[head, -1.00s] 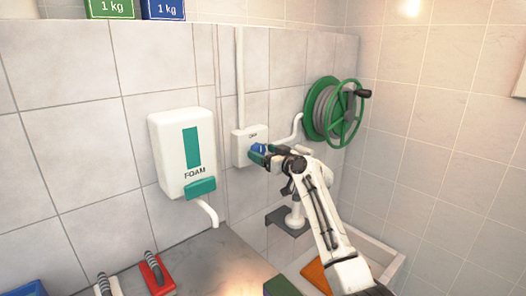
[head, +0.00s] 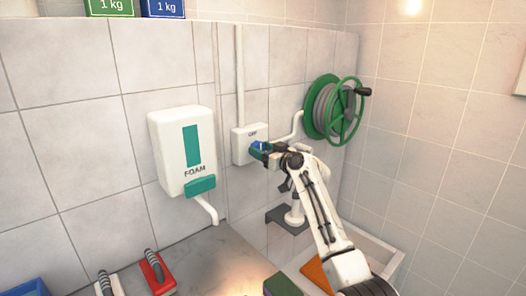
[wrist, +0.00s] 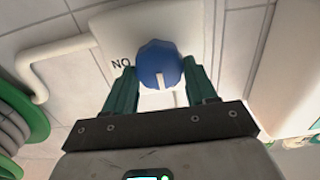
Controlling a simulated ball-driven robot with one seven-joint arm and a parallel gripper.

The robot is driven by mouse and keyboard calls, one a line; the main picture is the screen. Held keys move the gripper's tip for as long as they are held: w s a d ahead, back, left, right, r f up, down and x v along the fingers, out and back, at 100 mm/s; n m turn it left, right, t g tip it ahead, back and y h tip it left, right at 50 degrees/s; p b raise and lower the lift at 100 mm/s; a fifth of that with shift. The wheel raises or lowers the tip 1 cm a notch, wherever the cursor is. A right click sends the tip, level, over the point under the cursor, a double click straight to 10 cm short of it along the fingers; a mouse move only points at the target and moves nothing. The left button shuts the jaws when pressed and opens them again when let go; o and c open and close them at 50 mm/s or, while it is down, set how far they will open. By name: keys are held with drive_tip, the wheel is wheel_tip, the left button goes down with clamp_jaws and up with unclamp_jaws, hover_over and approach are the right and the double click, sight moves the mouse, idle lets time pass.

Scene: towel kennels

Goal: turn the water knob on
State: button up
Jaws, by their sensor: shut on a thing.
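The blue water knob (wrist: 160,65) is on a white wall box, which shows in the head view (head: 246,143). My gripper (wrist: 160,88) is shut on the knob, with a green finger on each side of it. The knob's white pointer line points down in the wrist view, away from the ON label, which appears upside down at the knob's left. In the head view, my gripper (head: 262,151) is at the box's lower right, just under a small OFF label. It hides much of the knob there.
A green hose reel (head: 335,110) is on the wall to the right, joined to the box by a white pipe (head: 294,127). A white foam dispenser (head: 172,149) hangs to the left. Brushes with red (head: 155,275) and white bases lie on the grey counter (head: 205,262).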

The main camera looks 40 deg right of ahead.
idle(0.3)
drive_tip(key=m+b, duration=0.1)
drive_tip(key=m, duration=0.3)
drive_tip(key=shift+d+m, duration=0.1)
drive_tip(key=shift+m, duration=0.3)
drive_tip(key=m, duration=0.4)
drive_tip(key=shift+d+m+p, duration=0.1)
drive_tip(key=shift+m+p, duration=0.2)
drive_tip(key=shift+p, duration=0.05)
drive_tip(key=m+p, duration=0.1)
drive_tip(key=m, duration=0.3)
drive_tip(key=shift+f, duration=0.1)
drive_tip(key=shift+d+f+m+p, duration=0.15)
drive_tip(key=shift+m+p, duration=0.95)
drive_tip(key=shift+m, duration=1.1)
drive_tip(key=shift+f, duration=0.1)
drive_tip(key=o, duration=1)
drive_tip(key=shift+s, duration=0.1)
